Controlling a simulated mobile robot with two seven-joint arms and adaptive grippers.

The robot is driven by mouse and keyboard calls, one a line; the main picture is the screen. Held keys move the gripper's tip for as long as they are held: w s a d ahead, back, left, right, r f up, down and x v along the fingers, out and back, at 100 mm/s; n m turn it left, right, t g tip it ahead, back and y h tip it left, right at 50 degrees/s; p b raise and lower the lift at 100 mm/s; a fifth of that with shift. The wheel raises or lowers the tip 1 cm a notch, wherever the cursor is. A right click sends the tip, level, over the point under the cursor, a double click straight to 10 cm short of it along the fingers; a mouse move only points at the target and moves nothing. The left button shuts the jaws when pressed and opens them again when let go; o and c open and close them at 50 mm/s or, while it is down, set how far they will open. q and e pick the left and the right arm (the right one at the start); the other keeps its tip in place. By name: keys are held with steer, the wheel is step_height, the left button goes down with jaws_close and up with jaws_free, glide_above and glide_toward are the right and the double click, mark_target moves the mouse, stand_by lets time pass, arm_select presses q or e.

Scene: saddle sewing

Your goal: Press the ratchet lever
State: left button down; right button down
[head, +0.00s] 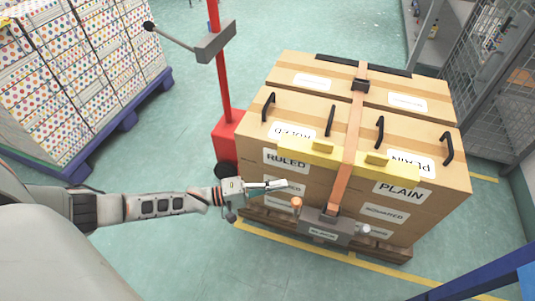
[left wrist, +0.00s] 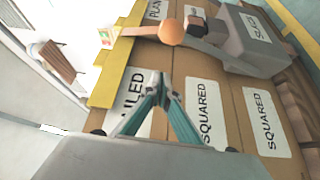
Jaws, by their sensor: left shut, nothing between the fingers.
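The ratchet (head: 325,227) is a grey block low on the front of the strapped boxes, with an orange-knobbed lever (head: 297,203) at its left end. A brown strap (head: 349,150) runs up from it over the boxes. In the left wrist view the orange knob (left wrist: 172,32) and the grey ratchet body (left wrist: 243,45) show at the upper right. My left gripper (head: 284,184) is shut and empty, a little above and left of the knob in the head view. Its fingers (left wrist: 166,88) point at the box front and appear apart from the knob. My right gripper is not in view.
Cardboard boxes (head: 291,98) with labels, black handles and yellow corner guards (head: 387,168) stand on a wooden pallet (head: 270,221). A red post (head: 222,80) with a grey head stands at their left. A dotted carton stack (head: 75,85) is farther left. Floor between is clear.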

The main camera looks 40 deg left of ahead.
mark_target(295, 211)
arm_select(q)
steer(key=shift+s+d, duration=0.25)
steer(key=shift+d, duration=0.85)
steer(key=shift+s+d, duration=0.25)
steer(key=shift+d, duration=0.8)
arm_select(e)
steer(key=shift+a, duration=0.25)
arm_select(q)
steer(key=shift+f, duration=0.1)
